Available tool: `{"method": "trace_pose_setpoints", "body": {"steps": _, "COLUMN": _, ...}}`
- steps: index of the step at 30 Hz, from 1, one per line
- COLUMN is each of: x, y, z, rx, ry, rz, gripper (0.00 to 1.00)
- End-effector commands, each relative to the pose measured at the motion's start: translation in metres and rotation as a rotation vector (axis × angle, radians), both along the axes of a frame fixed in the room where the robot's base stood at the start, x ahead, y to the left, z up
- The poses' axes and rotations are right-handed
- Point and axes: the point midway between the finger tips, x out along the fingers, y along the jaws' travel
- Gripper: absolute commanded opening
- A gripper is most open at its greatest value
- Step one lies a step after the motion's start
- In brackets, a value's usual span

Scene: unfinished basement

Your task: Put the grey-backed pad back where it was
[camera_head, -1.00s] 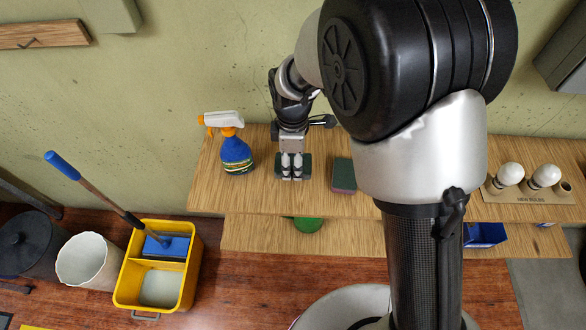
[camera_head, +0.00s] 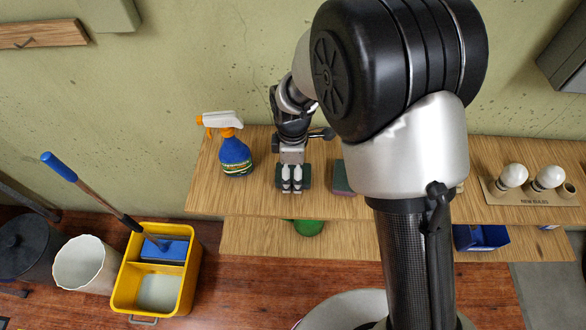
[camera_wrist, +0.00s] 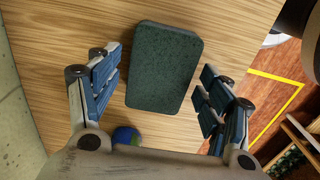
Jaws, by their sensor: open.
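A dark green-grey rectangular pad (camera_wrist: 165,68) lies flat on the wooden shelf in the wrist view, its speckled face towards me. My gripper (camera_wrist: 160,98) is open around it, with a finger on each side and a gap to each. In the head view my gripper (camera_head: 292,188) is over this pad (camera_head: 280,178), hiding its middle. A second pad (camera_head: 341,178), green on top, lies to the right on the same shelf, partly behind my arm. Which of the two has a grey back, I cannot tell.
A blue spray bottle (camera_head: 236,156) stands just left of my gripper. White bulbs in a holder (camera_head: 530,196) stand at the shelf's right end. A lower shelf (camera_head: 262,236) bears a green object (camera_head: 308,228) and a blue box (camera_head: 481,237). A yellow mop bucket (camera_head: 124,290) stands on the floor.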

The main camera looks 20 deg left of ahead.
Motion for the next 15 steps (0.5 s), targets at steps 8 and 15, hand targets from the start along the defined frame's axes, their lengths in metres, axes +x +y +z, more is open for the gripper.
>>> {"method": "trace_pose_setpoints", "body": {"steps": 8, "x": 0.0, "y": 0.0, "z": 0.002, "rx": 0.0, "ry": 0.0, "rz": 0.0, "gripper": 0.73}}
{"method": "trace_pose_setpoints", "body": {"steps": 15, "x": 0.001, "y": 0.001, "z": 0.035, "rx": 0.002, "ry": -0.004, "rz": 0.0, "gripper": 0.73}}
